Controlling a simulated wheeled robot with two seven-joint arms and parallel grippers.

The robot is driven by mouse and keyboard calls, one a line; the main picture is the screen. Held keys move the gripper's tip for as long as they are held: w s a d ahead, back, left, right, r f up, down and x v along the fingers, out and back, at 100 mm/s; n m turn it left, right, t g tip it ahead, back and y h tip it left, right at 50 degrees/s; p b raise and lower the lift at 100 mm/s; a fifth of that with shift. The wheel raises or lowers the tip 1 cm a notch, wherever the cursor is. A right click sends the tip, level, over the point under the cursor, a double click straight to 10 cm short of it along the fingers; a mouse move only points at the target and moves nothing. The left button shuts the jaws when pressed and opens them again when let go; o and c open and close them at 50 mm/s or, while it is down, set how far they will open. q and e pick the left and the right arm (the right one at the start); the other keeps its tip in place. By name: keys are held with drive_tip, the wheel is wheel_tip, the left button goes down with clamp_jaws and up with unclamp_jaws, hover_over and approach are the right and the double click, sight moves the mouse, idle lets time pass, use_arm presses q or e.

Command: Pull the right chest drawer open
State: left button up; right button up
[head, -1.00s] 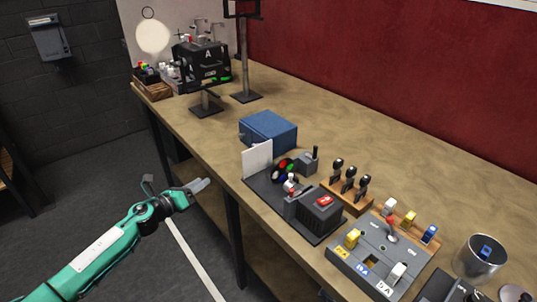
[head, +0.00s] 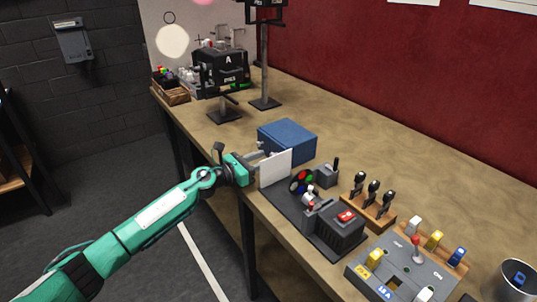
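A blue box-shaped chest (head: 287,141) sits on the workbench. Its front, on the lower left side, is mostly hidden by my gripper and a white upright card, so I cannot make out a separate right drawer or how far it is out. My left gripper (head: 263,152) is over the bench edge, at the chest's front and just behind the card. Its fingers point right towards the chest. They are small and partly hidden, so I cannot tell whether they are open or touch a handle. My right gripper is out of view.
The white card (head: 275,169) stands at the end of a dark panel (head: 290,208) with coloured buttons, close to my gripper. A wooden key rack (head: 369,203) and a grey switch panel (head: 390,270) are further right. A screen on a stand (head: 222,80) is behind.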

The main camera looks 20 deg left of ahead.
use_arm(q)
drive_tip(key=shift+x, duration=1.45)
clamp_jaws()
